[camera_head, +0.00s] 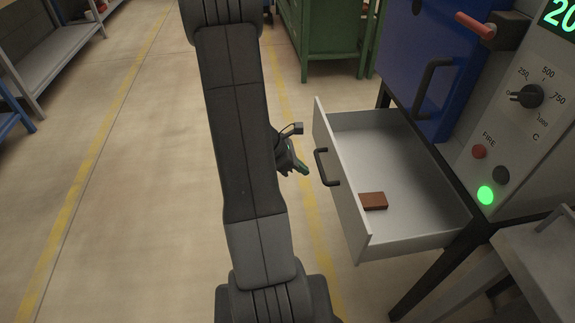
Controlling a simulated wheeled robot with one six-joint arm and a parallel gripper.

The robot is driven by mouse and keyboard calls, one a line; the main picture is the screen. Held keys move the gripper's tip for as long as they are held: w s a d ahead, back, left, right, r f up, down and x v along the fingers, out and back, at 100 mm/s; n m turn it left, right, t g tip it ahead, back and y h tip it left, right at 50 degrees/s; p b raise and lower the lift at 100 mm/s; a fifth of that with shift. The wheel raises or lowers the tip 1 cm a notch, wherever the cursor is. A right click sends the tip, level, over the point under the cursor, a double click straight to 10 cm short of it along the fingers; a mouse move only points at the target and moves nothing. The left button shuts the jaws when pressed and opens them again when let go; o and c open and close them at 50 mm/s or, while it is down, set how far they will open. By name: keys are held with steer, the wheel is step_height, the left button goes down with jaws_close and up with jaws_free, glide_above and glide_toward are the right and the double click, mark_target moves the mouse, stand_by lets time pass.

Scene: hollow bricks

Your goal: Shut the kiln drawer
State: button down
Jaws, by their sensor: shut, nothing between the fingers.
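The kiln drawer (341,190) stands pulled out from under the kiln at the right, its pale front facing left. Its dark handle (323,167) is on the outside of that front. A reddish-brown brick (373,201) lies inside on the drawer floor, close to the front. My gripper (303,170) is just left of the drawer front, near the handle, with a small gap in the picture. It is shut and empty. My arm hides part of the gripper's rear.
The blue kiln door (408,62) with its dark handle is above the drawer. A control panel with a lit green button (485,195) is at the right. A green cabinet (335,35) stands behind. A grey table (530,265) is at lower right.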

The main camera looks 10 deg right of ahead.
steer(key=shift+d+f, duration=0.2)
steer(key=shift+d, duration=1.2)
steer(key=w+d+b, duration=0.1)
steer(key=d+b, duration=0.1)
steer(key=d, duration=2.5)
steer(key=shift+d, duration=0.2)
steer(key=shift+r, duration=0.1)
steer(key=shift+a, duration=0.1)
